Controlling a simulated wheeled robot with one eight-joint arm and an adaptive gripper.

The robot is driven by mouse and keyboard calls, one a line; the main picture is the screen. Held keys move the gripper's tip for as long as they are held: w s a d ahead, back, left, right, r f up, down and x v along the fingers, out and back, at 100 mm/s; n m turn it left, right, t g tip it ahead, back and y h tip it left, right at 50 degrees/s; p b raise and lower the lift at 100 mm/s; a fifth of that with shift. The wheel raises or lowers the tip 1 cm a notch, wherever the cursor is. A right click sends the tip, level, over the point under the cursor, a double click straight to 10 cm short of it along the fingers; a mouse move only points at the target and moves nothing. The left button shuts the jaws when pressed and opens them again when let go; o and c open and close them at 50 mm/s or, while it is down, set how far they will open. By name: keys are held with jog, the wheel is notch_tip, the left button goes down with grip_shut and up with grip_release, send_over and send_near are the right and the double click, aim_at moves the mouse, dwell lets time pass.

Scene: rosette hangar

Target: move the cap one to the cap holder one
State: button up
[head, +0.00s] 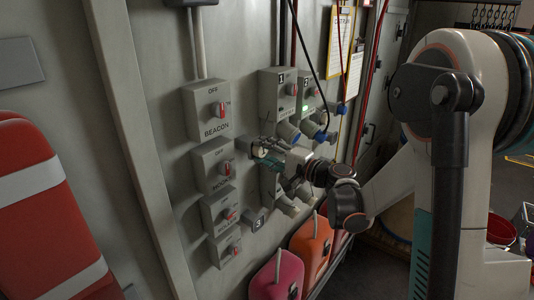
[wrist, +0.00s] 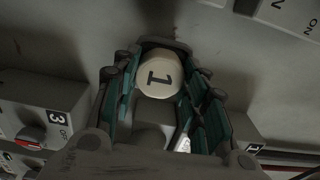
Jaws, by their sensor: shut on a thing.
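My gripper (head: 268,160) is near the wall, right of the column of grey switch boxes. In the wrist view my gripper (wrist: 158,60) has its teal-sided fingers closed around a pale round cap marked 1, cap one (wrist: 158,76). The cap's numbered face is toward the wrist camera. In the head view the cap (head: 259,152) shows as a small pale disc at the fingertips. A grey rounded part shows just below the cap between the fingers. I cannot tell whether the cap touches the wall or a holder. I cannot make out cap holder one for certain.
Switch boxes, including the BEACON box (head: 207,110), line the wall at left. A grey box marked 1 (head: 278,92) with cables is at upper right. A box marked 3 (wrist: 45,110) is at left in the wrist view. Orange (head: 311,246) and pink (head: 277,278) cases stand below.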

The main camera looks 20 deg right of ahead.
jog(key=o, duration=1.5)
